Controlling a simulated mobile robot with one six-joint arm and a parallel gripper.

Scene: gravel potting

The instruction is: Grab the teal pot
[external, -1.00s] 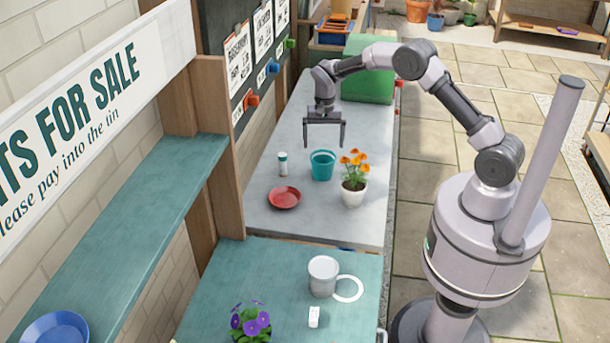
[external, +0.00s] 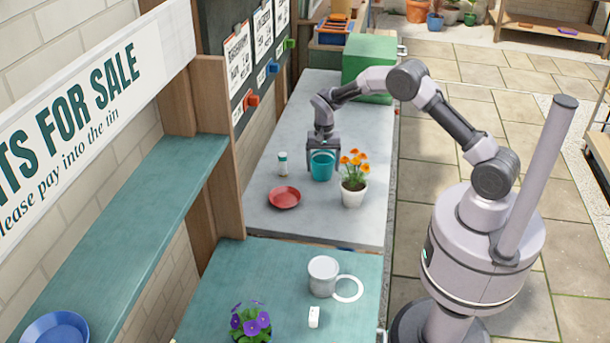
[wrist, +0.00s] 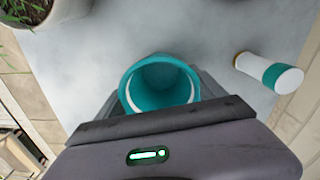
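The teal pot (external: 321,167) stands upright on the grey bench top, and looks empty in the wrist view (wrist: 160,85). My gripper (external: 322,160) is down at the pot, with one finger on each side of it. In the wrist view the fingers (wrist: 160,100) lie close against the pot's sides, with no clear gap, so the gripper looks shut on it. The lower parts of the fingers are hidden by the pot and the gripper body.
A white pot with orange flowers (external: 354,185) stands close on the right. A white-and-teal shaker (external: 283,165) stands on the left, with a red saucer (external: 285,197) in front. A green box (external: 370,65) is behind.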

